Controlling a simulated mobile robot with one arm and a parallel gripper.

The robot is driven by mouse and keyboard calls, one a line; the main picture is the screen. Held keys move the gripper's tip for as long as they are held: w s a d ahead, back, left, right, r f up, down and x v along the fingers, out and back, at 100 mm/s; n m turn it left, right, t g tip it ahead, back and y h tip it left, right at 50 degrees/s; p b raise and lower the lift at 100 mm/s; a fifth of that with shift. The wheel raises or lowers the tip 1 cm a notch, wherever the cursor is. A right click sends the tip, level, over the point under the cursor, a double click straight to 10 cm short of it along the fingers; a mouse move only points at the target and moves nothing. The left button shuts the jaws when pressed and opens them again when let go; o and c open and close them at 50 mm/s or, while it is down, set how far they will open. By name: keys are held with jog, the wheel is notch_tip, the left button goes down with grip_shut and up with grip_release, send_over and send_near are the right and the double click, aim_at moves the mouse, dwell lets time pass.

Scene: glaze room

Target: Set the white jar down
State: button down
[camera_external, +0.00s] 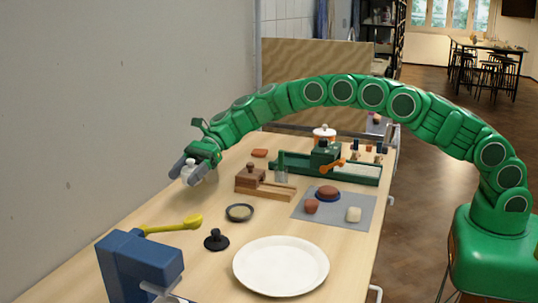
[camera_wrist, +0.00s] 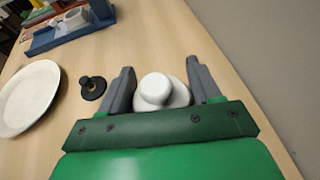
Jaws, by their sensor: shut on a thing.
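The white jar (camera_external: 189,170) is between the grey fingers of my gripper (camera_external: 184,174) at the left side of the table, near the wall. In the wrist view the jar (camera_wrist: 160,90) shows from above, with a round knob-like top, between the two fingers of my gripper (camera_wrist: 159,68). My gripper is shut on it. The fingers hide part of the jar in the external view, and its base is hidden. I cannot tell whether it touches the wooden table (camera_external: 165,260).
A white plate (camera_external: 281,266), a black knobbed disc (camera_external: 216,240), a small dark-rimmed dish (camera_external: 240,212) and a yellow scoop (camera_external: 185,222) lie nearer the camera. A wooden block tool (camera_external: 252,180) and a grey mat (camera_external: 334,222) are to the right. The wall (camera_external: 120,110) is close behind my gripper.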

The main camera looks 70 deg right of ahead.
aim_at(176, 209)
jog(key=shift+w+a+f, duration=0.25)
jog(key=shift+w+f, duration=0.6)
jog(key=shift+f, duration=0.15)
jog(key=shift+w+a+f, duration=0.25)
jog(key=shift+w+f, duration=0.55)
jog(key=shift+f, duration=0.2)
jog(key=shift+w+f, duration=0.25)
jog(key=shift+f, duration=0.15)
jog(key=shift+a+f, duration=0.1)
jog(key=shift+f, duration=1.35)
jog(key=shift+f, duration=0.15)
jog(key=shift+c, duration=1.1)
grip_release()
